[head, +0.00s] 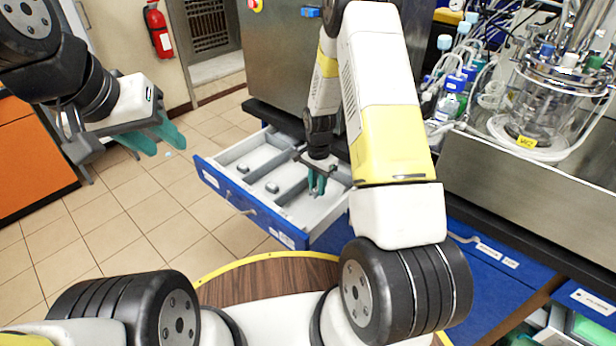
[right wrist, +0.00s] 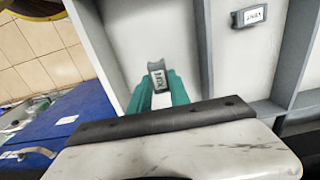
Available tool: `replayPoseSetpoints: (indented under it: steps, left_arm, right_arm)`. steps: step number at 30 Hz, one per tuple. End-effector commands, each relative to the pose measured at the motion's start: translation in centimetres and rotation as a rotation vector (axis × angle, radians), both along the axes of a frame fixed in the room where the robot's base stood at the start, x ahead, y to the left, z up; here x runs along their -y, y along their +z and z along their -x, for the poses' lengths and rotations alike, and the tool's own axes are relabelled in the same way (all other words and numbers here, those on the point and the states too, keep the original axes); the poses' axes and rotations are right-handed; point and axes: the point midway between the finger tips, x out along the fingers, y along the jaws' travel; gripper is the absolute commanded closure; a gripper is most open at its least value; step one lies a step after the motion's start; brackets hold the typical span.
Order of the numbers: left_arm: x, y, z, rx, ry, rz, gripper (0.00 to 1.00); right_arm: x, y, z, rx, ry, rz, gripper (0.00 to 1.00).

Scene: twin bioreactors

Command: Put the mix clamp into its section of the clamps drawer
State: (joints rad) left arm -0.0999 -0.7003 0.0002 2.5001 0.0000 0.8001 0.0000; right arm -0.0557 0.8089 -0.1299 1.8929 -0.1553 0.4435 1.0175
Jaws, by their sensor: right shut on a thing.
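The clamps drawer (head: 240,205) is pulled open, a grey-white tray with a blue front and dividers. My right gripper (head: 317,188) points down into its right-hand section, in from above. In the right wrist view its green fingers are shut on a small grey clamp with a white label (right wrist: 157,78), which seems to read MIX upside down. The clamp is over the pale floor of that section; I cannot tell whether it touches. In the head view the clamp is hidden by the fingers. My left gripper (head: 158,138) is open and empty, left of the drawer above the floor.
Another labelled clamp (right wrist: 252,16) lies in the neighbouring section, beyond a grey divider (right wrist: 200,60). Other small grey clamps (head: 271,187) lie in the drawer. A glass bioreactor vessel (head: 545,100) and bottles stand on the bench at right. Tiled floor is clear left of the drawer.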

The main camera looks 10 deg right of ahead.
Motion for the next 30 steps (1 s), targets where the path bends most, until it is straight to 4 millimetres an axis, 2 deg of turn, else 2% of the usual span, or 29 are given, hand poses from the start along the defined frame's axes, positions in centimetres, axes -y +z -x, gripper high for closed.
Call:
replayPoseSetpoints:
  steps: [5,12,23,24,26,30]
  left_arm:
    - [0.0,0.0,0.0,0.000,0.000,0.000,0.64]
    - [0.0,0.0,0.0,0.000,0.000,0.000,0.64]
    - [0.0,0.0,0.0,0.000,0.000,0.000,0.64]
    - [0.0,0.0,0.0,0.000,0.000,0.000,0.64]
    - [0.0,0.0,0.0,0.000,0.000,0.000,0.64]
    - [0.0,0.0,0.0,0.000,0.000,0.000,0.64]
  right_arm:
    - [0.0,-1.4,0.0,0.000,0.002,0.000,1.00]
    - [0.0,-4.5,0.0,0.000,0.002,0.000,1.00]
    - [0.0,-4.9,0.0,0.000,0.003,0.000,1.00]
    - [0.0,-4.8,0.0,0.001,0.002,-0.001,0.70]
    - [0.0,-4.8,0.0,0.001,0.003,-0.001,0.58]
    - [0.0,-4.8,0.0,0.001,0.003,-0.001,0.55]
